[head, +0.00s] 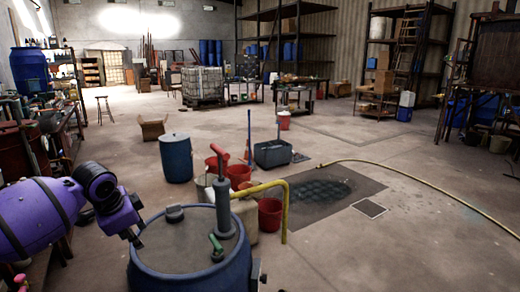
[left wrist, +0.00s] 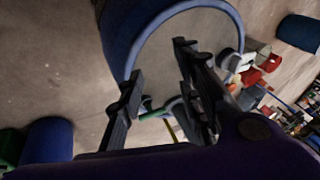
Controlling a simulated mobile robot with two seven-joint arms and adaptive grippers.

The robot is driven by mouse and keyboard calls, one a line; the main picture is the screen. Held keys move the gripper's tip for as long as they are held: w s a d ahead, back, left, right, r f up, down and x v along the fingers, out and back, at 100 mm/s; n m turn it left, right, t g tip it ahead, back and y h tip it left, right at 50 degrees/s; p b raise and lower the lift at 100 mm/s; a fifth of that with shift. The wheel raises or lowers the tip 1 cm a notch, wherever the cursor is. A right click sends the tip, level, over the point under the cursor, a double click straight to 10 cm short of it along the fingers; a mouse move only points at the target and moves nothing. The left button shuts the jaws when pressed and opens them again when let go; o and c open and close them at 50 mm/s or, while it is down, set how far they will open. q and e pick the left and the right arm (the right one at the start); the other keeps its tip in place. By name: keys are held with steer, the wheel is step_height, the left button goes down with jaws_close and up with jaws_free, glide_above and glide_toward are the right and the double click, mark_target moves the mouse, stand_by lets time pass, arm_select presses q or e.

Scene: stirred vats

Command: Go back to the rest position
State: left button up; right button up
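A blue vat (head: 190,282) with a grey top (head: 190,240) stands at the bottom centre of the head view. A grey pump with a red handle (head: 217,160), a green handle (head: 216,244) and a yellow pipe (head: 284,205) rise from it. My left gripper (head: 138,236) is at the vat's left rim, with the purple arm behind it. In the left wrist view its two dark fingers (left wrist: 158,62) are apart with nothing between them, and the vat's blue rim (left wrist: 133,45) shows beyond. Whether it touches the vat I cannot tell. My right gripper is not in view.
A blue drum (head: 176,160), red buckets (head: 270,214) and a dark grey tub (head: 272,153) stand behind the vat. A cluttered bench (head: 60,135) lines the left. A yellow hose (head: 420,180) crosses the floor at right. Open floor lies right of the vat.

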arm_select(q)
steer(key=d+f+t+h, duration=0.2)
steer(key=d+f+t, duration=0.1)
steer(key=d+f, duration=0.5)
steer(key=s+d+f+n+t+h+p, duration=0.2)
steer(key=s+d+f, duration=0.7)
steer(key=d, duration=0.1)
steer(key=s+a+f+n+y+p, duration=0.1)
steer(key=s+f, duration=0.3)
steer(key=s, duration=0.8)
steer(key=s+f+n+y+p, duration=0.1)
steer(key=s+f+n, duration=0.3)
steer(key=s, duration=0.8)
steer(key=s+a+f+n+g+y+p, duration=0.1)
steer(key=s+f+n, duration=0.2)
steer(key=s, duration=0.9)
steer(key=shift+s+a+f, duration=0.35)
steer(key=shift+f, duration=0.05)
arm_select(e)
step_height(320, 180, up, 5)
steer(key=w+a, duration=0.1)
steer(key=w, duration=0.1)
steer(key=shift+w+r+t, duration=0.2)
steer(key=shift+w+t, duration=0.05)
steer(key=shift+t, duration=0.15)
